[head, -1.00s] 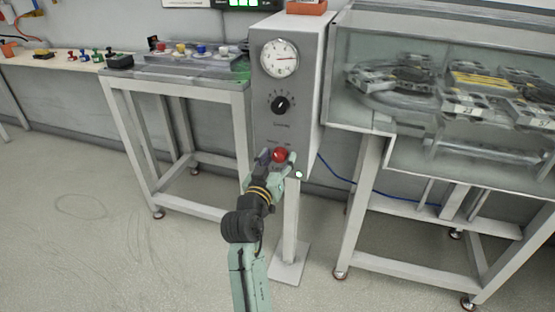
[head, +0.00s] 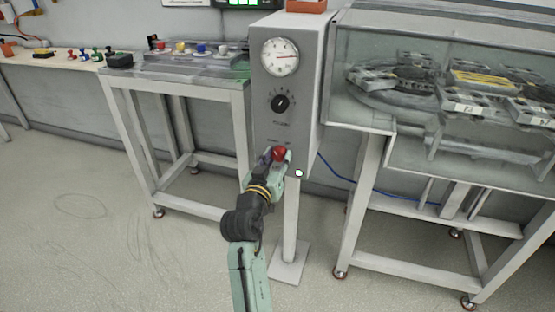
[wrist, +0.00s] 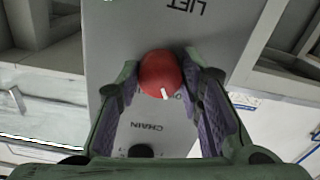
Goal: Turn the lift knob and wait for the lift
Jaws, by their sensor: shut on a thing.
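The lift knob (head: 278,153) is a round red knob low on the front of a grey control box (head: 285,125). In the wrist view the red knob (wrist: 160,72) sits between my two fingers, with a short white mark on its lower edge. The word LIFT is printed upside down above it in that view. My gripper (head: 276,159) is shut on the knob, and its fingers hide part of the knob's sides.
A black dial (head: 281,103) and a round gauge (head: 280,57) are on the box above the knob. A glass-sided ring track (head: 400,105) stands to the right. A bench (head: 175,87) with coloured pieces is to the left. The floor in front is clear.

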